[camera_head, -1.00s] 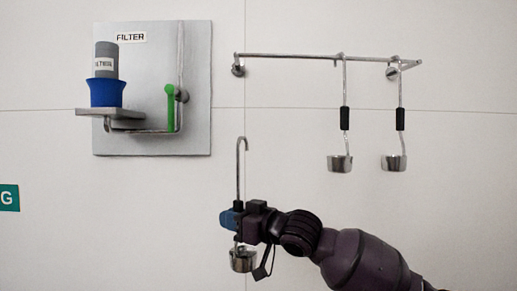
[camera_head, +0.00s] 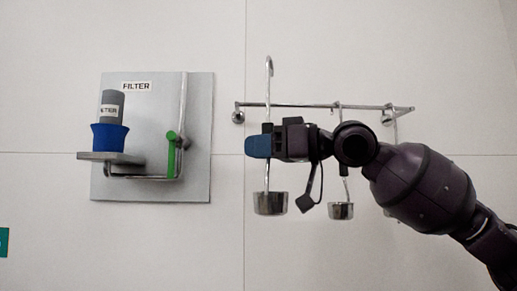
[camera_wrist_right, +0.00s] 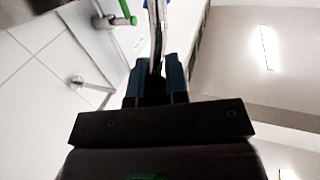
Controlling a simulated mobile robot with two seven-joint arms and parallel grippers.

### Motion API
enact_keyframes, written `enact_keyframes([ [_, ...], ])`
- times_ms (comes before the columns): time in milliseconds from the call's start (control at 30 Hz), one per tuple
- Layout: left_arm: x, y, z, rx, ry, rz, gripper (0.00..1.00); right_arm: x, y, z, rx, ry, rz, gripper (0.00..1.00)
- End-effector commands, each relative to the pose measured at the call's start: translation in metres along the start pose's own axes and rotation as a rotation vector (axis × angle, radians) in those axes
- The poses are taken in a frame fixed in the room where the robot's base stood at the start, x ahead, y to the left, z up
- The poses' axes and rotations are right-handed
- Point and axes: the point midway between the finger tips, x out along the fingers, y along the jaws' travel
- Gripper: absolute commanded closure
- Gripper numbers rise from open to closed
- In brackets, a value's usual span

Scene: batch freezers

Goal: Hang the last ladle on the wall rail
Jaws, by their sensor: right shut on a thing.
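My right gripper (camera_head: 266,147) is shut on a ladle (camera_head: 270,203) with a steel cup and a hooked top. The ladle is upright, and its hook stands above the wall rail (camera_head: 300,106) near the rail's left end. In the right wrist view the ladle's handle (camera_wrist_right: 156,40) runs up between the blue fingers (camera_wrist_right: 158,85). A second ladle (camera_head: 340,211) hangs from the rail to the right. A third ladle (camera_head: 396,130) hangs near the rail's right end, mostly hidden by my right arm. I cannot tell whether the held ladle touches the rail. My left gripper is not in view.
A metal wall panel marked FILTER (camera_head: 200,110) is to the left. Its shelf (camera_head: 100,156) holds a blue cup (camera_head: 109,138) with a grey cylinder (camera_head: 113,103) in it. A green-handled lever (camera_head: 171,155) is beside it.

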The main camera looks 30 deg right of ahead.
Motion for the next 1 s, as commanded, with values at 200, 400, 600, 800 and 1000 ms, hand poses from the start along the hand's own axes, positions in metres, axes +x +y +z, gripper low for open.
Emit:
enact_keyframes([
  [200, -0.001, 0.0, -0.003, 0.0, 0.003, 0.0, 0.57, 0.004, 0.013, -0.001, 0.001, 0.003, 0.0, 1.0],
  [400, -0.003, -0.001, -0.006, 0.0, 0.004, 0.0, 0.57, 0.009, 0.025, -0.001, 0.001, 0.002, 0.001, 1.0],
  [600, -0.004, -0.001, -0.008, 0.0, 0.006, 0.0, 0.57, 0.013, 0.037, -0.001, 0.001, 0.002, 0.0, 1.0],
  [800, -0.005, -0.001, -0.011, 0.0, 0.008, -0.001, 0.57, 0.018, 0.049, -0.001, 0.001, 0.003, 0.001, 1.0],
  [1000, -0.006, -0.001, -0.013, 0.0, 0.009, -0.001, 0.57, 0.022, 0.061, -0.001, 0.001, 0.002, 0.0, 1.0],
])
